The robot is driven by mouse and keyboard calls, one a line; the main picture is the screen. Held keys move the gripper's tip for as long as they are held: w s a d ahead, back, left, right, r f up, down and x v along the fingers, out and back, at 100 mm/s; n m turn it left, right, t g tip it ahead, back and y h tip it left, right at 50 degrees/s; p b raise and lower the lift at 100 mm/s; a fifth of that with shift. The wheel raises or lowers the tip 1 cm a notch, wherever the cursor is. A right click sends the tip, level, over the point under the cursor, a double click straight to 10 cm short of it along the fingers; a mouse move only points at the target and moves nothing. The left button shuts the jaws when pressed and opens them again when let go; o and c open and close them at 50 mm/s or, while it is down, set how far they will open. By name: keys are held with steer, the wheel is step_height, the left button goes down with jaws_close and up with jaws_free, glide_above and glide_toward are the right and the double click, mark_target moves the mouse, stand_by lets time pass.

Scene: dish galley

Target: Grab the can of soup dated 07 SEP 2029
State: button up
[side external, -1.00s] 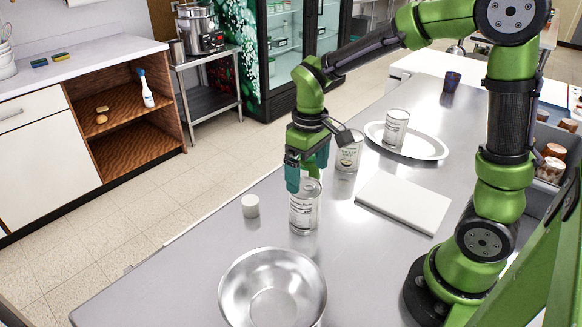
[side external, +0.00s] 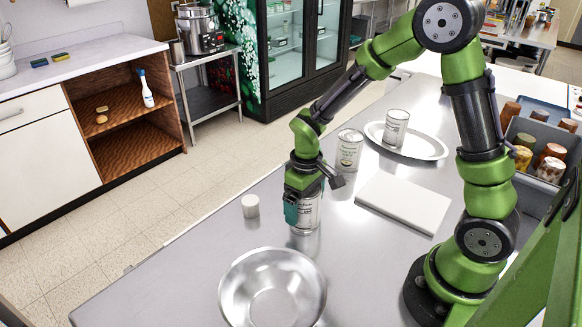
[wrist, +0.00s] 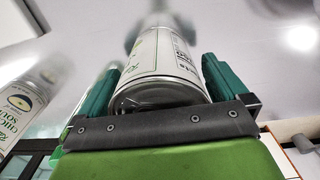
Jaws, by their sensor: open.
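Three similar white-labelled soup cans stand in the side view. The nearest can (side external: 307,214) is on the steel counter, with my gripper (side external: 305,212) lowered over its top. In the wrist view this can (wrist: 160,68) lies between the two green fingers of my gripper (wrist: 160,85), which are open, one on each side. Its printing is too small and turned to read as a date. A second can (side external: 349,150) stands behind it; a can reading "soup" shows at the left of the wrist view (wrist: 22,105). A third can (side external: 396,128) stands on the white oval plate (side external: 432,148). No date is readable.
A steel bowl (side external: 235,284) sits in front of the nearest can. A small white cylinder (side external: 250,206) is to its left, and a white board (side external: 404,202) lies to its right. A grey bin (side external: 540,132) with several jars is at the right.

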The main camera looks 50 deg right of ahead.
steer(key=c, duration=1.3)
steer(key=shift+r, duration=0.15)
